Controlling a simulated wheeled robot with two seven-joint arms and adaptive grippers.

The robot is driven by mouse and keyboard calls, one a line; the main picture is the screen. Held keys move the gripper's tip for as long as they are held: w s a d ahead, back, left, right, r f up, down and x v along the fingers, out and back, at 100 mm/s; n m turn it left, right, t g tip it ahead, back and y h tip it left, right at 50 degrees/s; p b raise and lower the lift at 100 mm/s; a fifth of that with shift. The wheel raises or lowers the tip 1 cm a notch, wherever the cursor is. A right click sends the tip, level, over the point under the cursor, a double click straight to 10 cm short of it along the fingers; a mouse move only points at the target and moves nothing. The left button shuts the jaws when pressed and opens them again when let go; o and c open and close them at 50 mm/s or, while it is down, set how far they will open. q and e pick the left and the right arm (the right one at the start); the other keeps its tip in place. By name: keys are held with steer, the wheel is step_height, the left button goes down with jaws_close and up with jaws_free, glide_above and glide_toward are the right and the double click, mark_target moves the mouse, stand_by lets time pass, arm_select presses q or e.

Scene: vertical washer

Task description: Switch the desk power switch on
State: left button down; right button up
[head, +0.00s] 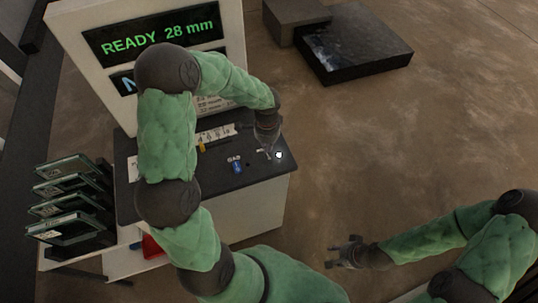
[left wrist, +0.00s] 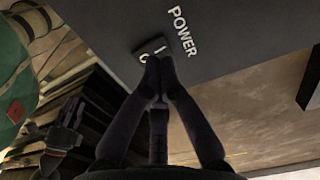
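In the head view my left gripper (head: 270,153) is low over the right part of the dark desk top (head: 262,170). My right gripper (head: 341,252) is open and empty, away from the desk.
A panel reading READY 28 mm (head: 150,40) stands behind the desk. A bright white spot (head: 279,155) and a small blue item (head: 237,168) show on the desk top. A dark low block (head: 355,45) lies behind; the floor at right is clear.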

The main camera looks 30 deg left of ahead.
mark_target(267, 154)
arm_select(q)
steer(key=shift+r+p, duration=1.5)
steer(key=shift+r, duration=0.7)
arm_select(e)
step_height(267, 154, up, 3)
steer(key=shift+r, duration=0.1)
